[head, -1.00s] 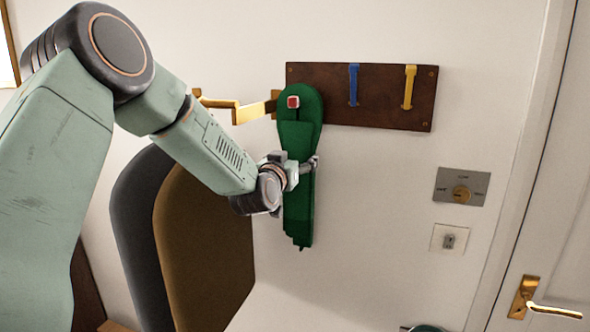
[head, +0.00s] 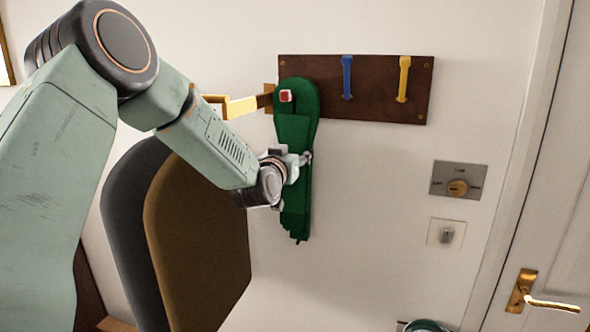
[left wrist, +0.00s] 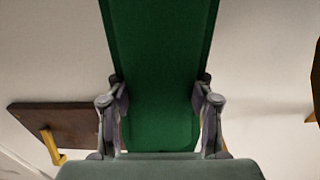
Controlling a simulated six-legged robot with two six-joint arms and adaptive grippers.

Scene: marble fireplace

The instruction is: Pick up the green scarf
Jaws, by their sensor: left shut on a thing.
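The green scarf (head: 294,130) hangs folded in a long loop at the left end of a dark wooden hook board (head: 385,112). A red peg tip (head: 286,96) shows at its upper part. My left gripper (head: 296,165) is shut on the scarf at about mid-length. In the left wrist view, the scarf (left wrist: 158,70) runs between the two fingers (left wrist: 160,110) and fills the middle of the picture. I cannot tell whether the scarf still rests on the red peg. My right gripper is not in view.
A blue hook (head: 347,78) and a yellow hook (head: 404,80) on the board are empty. A brass bracket (head: 236,106) projects left of the scarf. A brown chair back (head: 198,245) stands below my left arm. A white door (head: 550,200) is at the right.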

